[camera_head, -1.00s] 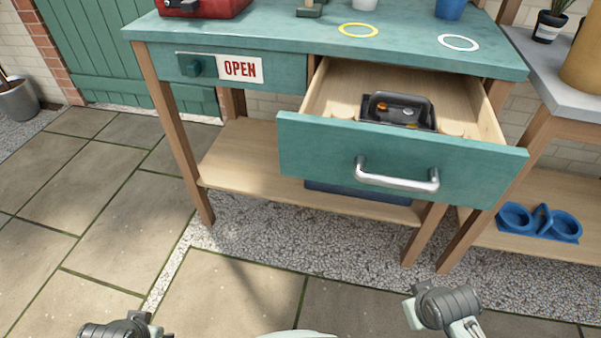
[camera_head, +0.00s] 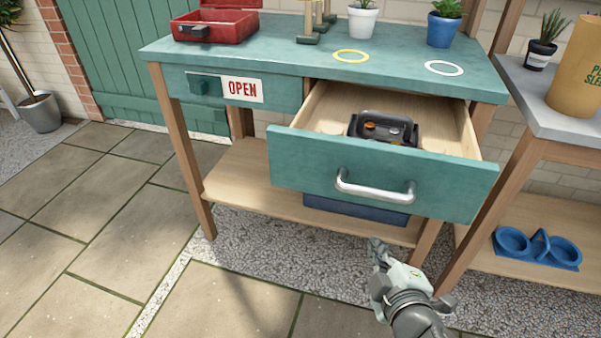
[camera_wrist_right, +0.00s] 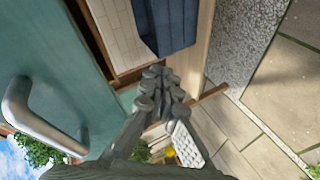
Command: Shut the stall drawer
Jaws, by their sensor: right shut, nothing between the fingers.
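The stall drawer (camera_head: 300,170) is pulled well out of the teal stall, under the right part of its top. Its teal front carries a silver bar handle (camera_head: 375,192). Inside lies a dark tray (camera_head: 383,129) with small items. My right gripper (camera_head: 376,246) is below the handle and apart from it, shut and empty. In the right wrist view the shut fingers (camera_wrist_right: 160,75) point past the drawer front (camera_wrist_right: 65,70), with the handle (camera_wrist_right: 22,120) at the left. My left gripper is out of view.
The stall top (camera_head: 290,50) holds a red box (camera_head: 214,26), a yellow ring (camera_head: 351,56), a white ring (camera_head: 444,68) and potted plants. A blue bin (camera_head: 355,211) sits on the lower shelf. A side bench (camera_head: 560,110) stands at right. Paving in front is open.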

